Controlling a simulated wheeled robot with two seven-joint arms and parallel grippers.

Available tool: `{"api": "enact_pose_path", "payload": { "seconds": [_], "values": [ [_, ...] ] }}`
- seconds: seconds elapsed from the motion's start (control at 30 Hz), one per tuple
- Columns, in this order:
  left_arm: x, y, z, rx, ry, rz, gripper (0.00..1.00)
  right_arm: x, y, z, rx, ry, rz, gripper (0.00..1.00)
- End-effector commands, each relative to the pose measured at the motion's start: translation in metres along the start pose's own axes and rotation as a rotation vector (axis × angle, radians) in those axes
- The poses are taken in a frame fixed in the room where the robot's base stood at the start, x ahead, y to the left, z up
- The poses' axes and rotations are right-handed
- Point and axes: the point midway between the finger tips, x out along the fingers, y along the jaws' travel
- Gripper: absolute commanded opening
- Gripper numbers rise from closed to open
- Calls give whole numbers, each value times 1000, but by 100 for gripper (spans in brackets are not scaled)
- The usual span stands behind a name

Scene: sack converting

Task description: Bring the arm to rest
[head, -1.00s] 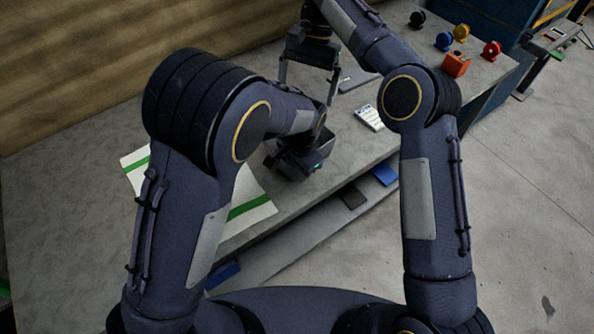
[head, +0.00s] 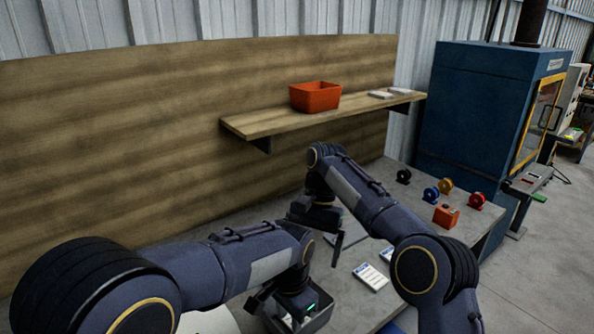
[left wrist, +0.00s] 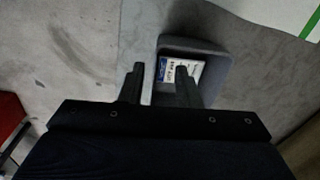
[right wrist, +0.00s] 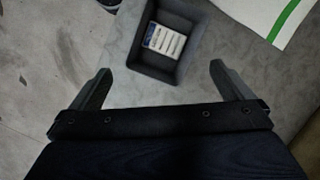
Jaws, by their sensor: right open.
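My left gripper (head: 288,308) is low over the bench, at a small dark grey tray (head: 318,322). Contact cannot be told. My right gripper (head: 316,240) is farther back above the bench, partly hidden. In the right wrist view its fingers (right wrist: 160,80) are wide open and empty, with the tray (right wrist: 190,80) and card (right wrist: 165,41) beyond them.
A printed card (head: 370,276) lies on the bench (head: 405,180). Several coloured spools and an orange box (head: 446,215) stand at its right end. A wooden shelf (head: 340,114) with a red bin (head: 315,97) overhangs the back. A blue cabinet (head: 475,105) stands right.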

Motion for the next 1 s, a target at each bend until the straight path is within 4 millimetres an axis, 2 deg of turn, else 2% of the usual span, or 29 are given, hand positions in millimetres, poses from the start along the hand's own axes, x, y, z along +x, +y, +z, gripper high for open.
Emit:
{"api": "enact_pose_path", "payload": {
  "seconds": [0.03,0.2,0.33,0.47,0.57,0.73,0.83,1.0],
  "values": [
    [-8,-9,13,-48,24,34,30,-16,15,5,-18,25,-23,100],
    [-33,-28,67,-224,117,153,30,-54,75,29,-110,126,-109,100],
    [-50,-35,110,-355,196,222,30,-67,126,57,-169,211,-169,100],
    [-64,-35,153,-479,277,264,30,-64,176,89,-215,300,-223,100],
    [-72,-30,184,-571,337,280,30,-51,210,117,-243,371,-261,100],
    [-77,-15,230,-722,435,270,30,-10,257,164,-278,499,-317,100],
    [-75,-4,252,-804,482,249,30,20,275,188,-290,571,-343,100],
    [-68,10,273,-902,533,207,30,64,288,212,-305,663,-370,100]
  ]
}}
